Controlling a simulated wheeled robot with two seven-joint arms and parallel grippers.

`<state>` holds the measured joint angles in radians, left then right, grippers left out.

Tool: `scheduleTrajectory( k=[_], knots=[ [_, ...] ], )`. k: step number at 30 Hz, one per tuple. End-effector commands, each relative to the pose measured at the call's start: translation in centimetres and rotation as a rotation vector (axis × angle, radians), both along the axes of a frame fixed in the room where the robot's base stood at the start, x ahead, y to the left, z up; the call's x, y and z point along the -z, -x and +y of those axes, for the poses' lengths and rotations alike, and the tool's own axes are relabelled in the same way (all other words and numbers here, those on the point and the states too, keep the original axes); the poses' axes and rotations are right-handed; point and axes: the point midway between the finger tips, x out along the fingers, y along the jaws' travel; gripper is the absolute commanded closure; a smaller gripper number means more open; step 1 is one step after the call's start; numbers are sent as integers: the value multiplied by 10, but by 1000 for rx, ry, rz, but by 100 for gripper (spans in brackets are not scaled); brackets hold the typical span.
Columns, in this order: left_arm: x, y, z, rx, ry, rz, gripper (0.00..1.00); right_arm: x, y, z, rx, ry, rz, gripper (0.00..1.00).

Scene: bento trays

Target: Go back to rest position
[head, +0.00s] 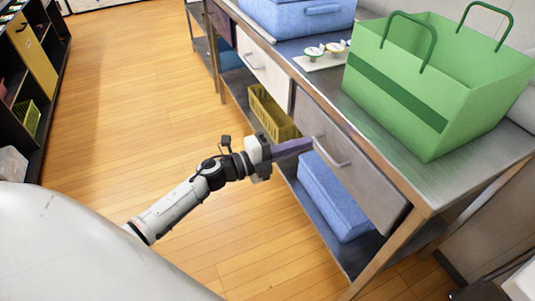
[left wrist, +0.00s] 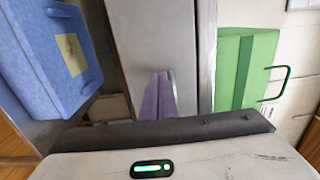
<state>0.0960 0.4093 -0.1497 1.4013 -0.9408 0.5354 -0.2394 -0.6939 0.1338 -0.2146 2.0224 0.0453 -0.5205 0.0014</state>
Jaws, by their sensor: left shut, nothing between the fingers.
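My left gripper (head: 293,148) reaches in from the left in the head view, in front of the steel table's drawer. Its purple fingers are shut with nothing between them. In the left wrist view the fingers (left wrist: 158,97) show close together in front of the grey drawer front, near its handle. I cannot tell whether they touch it. The drawer (head: 365,180) looks shut in the head view. My right gripper is not in view.
A green bag (head: 400,90) stands on the steel tabletop (head: 390,185), near a white tray with small items (head: 322,60) and a blue box (head: 290,18). A yellow basket (head: 270,115) and a blue box (head: 330,198) sit on the lower shelf. The wooden floor at left is clear.

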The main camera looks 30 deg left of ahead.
Motion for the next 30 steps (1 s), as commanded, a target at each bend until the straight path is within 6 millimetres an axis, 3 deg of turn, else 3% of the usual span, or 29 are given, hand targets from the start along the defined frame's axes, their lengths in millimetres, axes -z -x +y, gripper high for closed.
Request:
scheduleTrajectory(
  k=[6, 15, 25, 30],
  knots=[
    [3, 45, 30, 4, -4, 6, 100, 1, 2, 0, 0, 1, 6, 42],
    [1, 81, 54, 5, -1, 4, 100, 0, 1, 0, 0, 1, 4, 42],
    [1, 87, 55, -14, 32, 20, 100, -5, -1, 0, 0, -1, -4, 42],
    [18, 106, 44, -212, 327, 216, 100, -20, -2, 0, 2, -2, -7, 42]
  ],
)
